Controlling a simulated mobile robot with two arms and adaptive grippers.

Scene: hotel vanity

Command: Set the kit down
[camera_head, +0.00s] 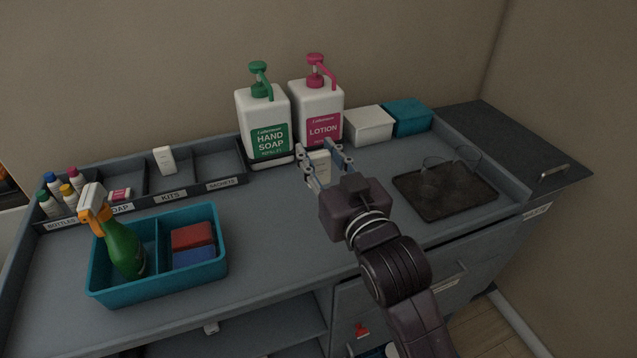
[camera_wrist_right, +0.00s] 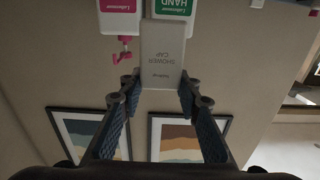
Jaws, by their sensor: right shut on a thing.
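My right gripper (camera_head: 318,163) is shut on a small pale box marked "SHOWER CAP" (camera_wrist_right: 163,52). The box also shows between the fingers in the head view (camera_head: 320,158). It is held in front of the lotion bottle, over the counter; any gap beneath it is hidden. A divided grey organizer (camera_head: 243,163) stands at the back left, with slots labelled bottles, soap, kits and sachets. A similar white box (camera_head: 163,160) stands upright at the kits slot. The sachets slot (camera_head: 216,166) looks empty. My left gripper is not in view.
A hand soap bottle (camera_head: 264,115) and a lotion bottle (camera_head: 318,105) stand at the back. A teal caddy (camera_head: 160,287) holds a green spray bottle and sponges. A dark tray (camera_head: 446,207) with glasses lies right. The counter between caddy and tray is clear.

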